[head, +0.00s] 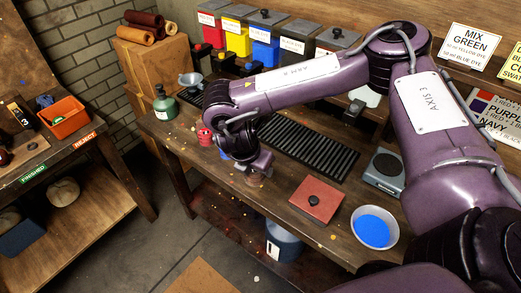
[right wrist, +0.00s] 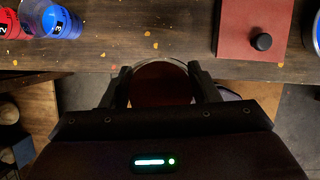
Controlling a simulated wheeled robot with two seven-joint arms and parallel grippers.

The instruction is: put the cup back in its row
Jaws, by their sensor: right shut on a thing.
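My right gripper (head: 258,164) is over the front edge of the workbench. In the right wrist view its two fingers (right wrist: 160,86) close on either side of a round clear-rimmed cup (right wrist: 160,68) with dark reddish-brown inside. The held cup shows small and partly hidden under the gripper in the head view (head: 255,179). A red cup marked 2 (right wrist: 10,25) and a blue cup marked 3 (right wrist: 62,23) stand side by side at the left of the right wrist view. The red one also shows in the head view (head: 205,137). My left gripper is not in view.
A red square block with a black knob (head: 316,198) and a bowl of blue powder (head: 375,227) lie right of the gripper. A ribbed black rack (head: 305,148) lies behind. A green bottle (head: 165,104) stands left. Lidded colour bins (head: 265,47) line the back.

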